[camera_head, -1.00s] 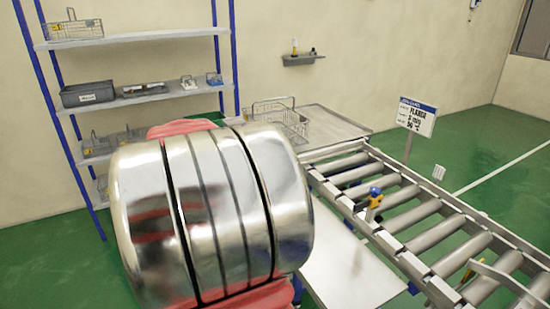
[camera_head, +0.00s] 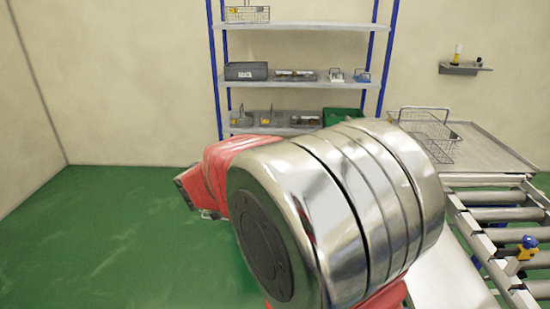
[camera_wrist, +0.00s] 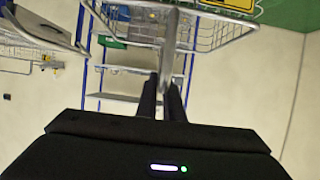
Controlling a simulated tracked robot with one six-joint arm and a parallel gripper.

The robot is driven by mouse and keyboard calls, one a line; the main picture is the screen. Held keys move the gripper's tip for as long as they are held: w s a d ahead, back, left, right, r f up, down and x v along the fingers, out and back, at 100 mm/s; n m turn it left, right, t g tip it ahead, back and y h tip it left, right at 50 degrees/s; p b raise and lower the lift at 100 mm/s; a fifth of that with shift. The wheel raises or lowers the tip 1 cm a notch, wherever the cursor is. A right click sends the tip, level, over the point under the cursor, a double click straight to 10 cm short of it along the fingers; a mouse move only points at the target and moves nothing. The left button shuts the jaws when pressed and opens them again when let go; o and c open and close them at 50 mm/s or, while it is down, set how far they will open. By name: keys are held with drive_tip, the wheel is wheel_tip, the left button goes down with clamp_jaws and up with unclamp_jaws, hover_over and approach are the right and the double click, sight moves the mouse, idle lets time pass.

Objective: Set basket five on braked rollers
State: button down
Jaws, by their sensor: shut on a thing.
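My gripper (camera_wrist: 170,100) shows in the wrist view with its two dark fingers shut on the handle bar of a wire basket (camera_wrist: 212,38). The basket fills the top of that view, partly cut off, with a yellow tag (camera_wrist: 238,4) whose number I cannot read. In the head view my gripper and the held basket are hidden behind my shiny arm link. The roller conveyor (camera_head: 487,232) is at the right. A yellow and blue fitting (camera_head: 525,250), perhaps its brake, sits on its near rail.
Another wire basket (camera_head: 432,138) stands on the metal table (camera_head: 490,150) at the conveyor's far end. A blue-posted shelf (camera_head: 300,27) behind carries baskets, a grey box (camera_head: 246,71) and a green bin (camera_head: 343,115). A wall ledge (camera_head: 463,69) is at right. Green floor at left is clear.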

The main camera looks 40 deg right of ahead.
drive_tip(key=w+a+f+n+t+y, duration=0.1)
drive_tip(key=w+a+f+n+y, duration=0.1)
drive_tip(key=a, duration=0.9)
drive_tip(key=w+a+f+n+t+y, duration=0.2)
drive_tip(key=a+n+y, duration=0.1)
drive_tip(key=a, duration=0.8)
